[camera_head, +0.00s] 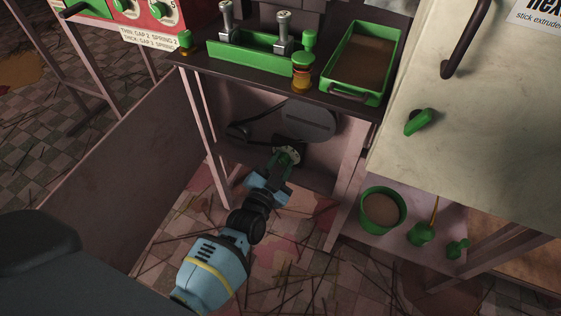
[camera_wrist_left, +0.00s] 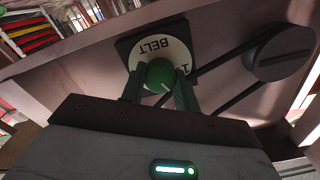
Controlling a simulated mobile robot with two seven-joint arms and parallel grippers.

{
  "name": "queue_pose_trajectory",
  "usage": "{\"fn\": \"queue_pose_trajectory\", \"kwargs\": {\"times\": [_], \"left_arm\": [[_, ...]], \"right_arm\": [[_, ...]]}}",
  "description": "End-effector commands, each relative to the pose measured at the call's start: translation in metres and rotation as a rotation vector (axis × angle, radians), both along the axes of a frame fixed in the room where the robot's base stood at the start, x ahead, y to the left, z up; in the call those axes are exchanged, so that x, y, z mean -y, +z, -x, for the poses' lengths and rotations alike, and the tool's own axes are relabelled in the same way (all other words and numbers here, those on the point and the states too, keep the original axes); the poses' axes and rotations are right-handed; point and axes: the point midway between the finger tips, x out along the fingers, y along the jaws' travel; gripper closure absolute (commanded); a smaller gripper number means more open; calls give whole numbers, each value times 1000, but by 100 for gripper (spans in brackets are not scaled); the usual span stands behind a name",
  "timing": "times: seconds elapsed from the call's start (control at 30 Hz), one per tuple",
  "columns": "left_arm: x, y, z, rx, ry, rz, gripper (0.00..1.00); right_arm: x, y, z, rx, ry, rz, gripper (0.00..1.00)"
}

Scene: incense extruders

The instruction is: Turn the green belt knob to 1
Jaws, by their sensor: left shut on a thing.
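The green belt knob (camera_wrist_left: 159,74) sits on a round white dial (camera_wrist_left: 176,49) with a dark square backing. The dial reads "BELT", upside down in the left wrist view, with a "1" at its right side. A short pale mark on the knob points toward the lower right in that view. My left gripper (camera_wrist_left: 160,92) is shut on the knob, one finger on each side. In the head view, my left gripper (camera_head: 281,171) reaches the dial (camera_head: 288,154) low under the bench, hiding most of the knob. My right gripper is not in view.
Dark belts and a grey pulley (camera_head: 308,118) are beside the dial. A bench (camera_head: 230,76) above holds a green tray (camera_head: 358,62) and green-capped parts. A cream machine panel (camera_head: 480,130) stands at the right, above a shelf with a green pot (camera_head: 382,208).

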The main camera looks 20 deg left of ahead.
Motion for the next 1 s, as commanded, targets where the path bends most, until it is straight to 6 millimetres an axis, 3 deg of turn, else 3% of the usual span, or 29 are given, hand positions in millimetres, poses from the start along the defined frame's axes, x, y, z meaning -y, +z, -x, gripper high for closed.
{"fn": "queue_pose_trajectory", "kwargs": {"times": [0.6, 1.0], "left_arm": [[-1, -1, 0, -21, 0, 558, 92], [-1, -1, 1, -29, 0, 761, 92]], "right_arm": [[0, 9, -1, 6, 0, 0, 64], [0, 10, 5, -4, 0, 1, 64]]}}
